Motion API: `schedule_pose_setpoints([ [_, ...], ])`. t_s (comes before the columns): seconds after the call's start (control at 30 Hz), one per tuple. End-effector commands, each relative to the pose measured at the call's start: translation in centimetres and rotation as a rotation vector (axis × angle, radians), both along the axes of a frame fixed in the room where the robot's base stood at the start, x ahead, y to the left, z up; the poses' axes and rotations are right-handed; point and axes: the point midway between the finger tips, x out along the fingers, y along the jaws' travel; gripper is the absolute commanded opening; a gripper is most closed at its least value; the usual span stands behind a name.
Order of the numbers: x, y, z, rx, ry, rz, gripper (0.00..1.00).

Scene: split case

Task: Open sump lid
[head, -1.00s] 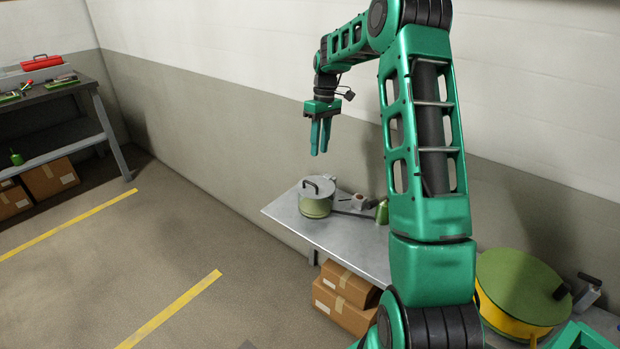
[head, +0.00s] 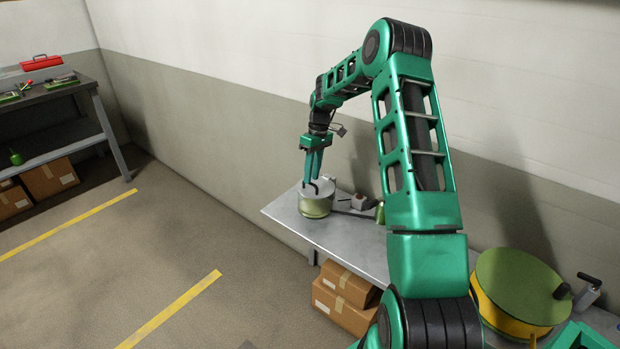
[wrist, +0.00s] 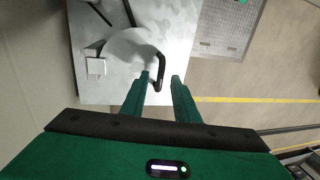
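A round green pot (head: 316,208) stands on the grey metal table at the wall. Its flat grey lid (head: 327,189) is on top and looks closed; it also shows in the wrist view (wrist: 127,52). A black arched handle (wrist: 161,62) rises from the lid. My gripper (head: 313,181) points down over the lid, its fingers close to the handle. In the wrist view my gripper (wrist: 161,77) is open, with a finger on each side of the handle's near end. I cannot tell whether either finger touches it.
On the table (head: 352,240), a small white-grey block (head: 360,201) and a green container (head: 380,212) stand right of the pot. A yellow drum with a green top (head: 520,287) is at lower right. Cardboard boxes (head: 345,298) sit below. The floor at left is clear.

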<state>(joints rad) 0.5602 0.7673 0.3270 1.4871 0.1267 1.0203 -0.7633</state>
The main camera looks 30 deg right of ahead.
Motion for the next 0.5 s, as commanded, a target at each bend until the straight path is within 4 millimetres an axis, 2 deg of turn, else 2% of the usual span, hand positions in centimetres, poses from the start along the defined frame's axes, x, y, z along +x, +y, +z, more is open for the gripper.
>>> schedule_pose_setpoints([
  [0.17,-0.1,0.22,-1.03,0.0,0.001,0.0,0.28],
  [0.43,-0.09,0.26,-1.12,0.0,0.0,0.0,0.28],
  [0.47,-0.09,0.26,-1.11,0.0,0.0,0.0,0.23],
  [0.5,-0.09,0.26,-1.11,0.0,0.0,0.0,0.14],
])
